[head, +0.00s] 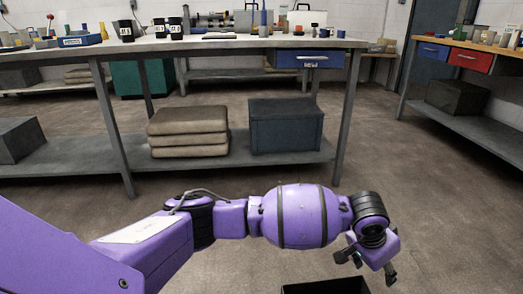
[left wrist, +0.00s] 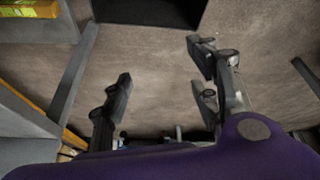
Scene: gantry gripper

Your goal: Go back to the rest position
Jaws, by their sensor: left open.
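My purple left arm reaches in from the left across the lower part of the head view. Its left gripper (head: 366,268) points down over the floor in front of the workbench. It also shows in the left wrist view (left wrist: 160,62), with its dark fingers apart. Only bare brown floor shows between the fingers, so it is open and empty. My right gripper is in neither view.
A workbench (head: 180,45) with black cups (head: 124,30), a blue bin (head: 82,40) and a blue drawer (head: 309,60) stands ahead. Its lower shelf holds folded cloths (head: 188,132) and a dark box (head: 285,126). Another bench (head: 500,116) is right. Open floor (head: 440,220) lies at right.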

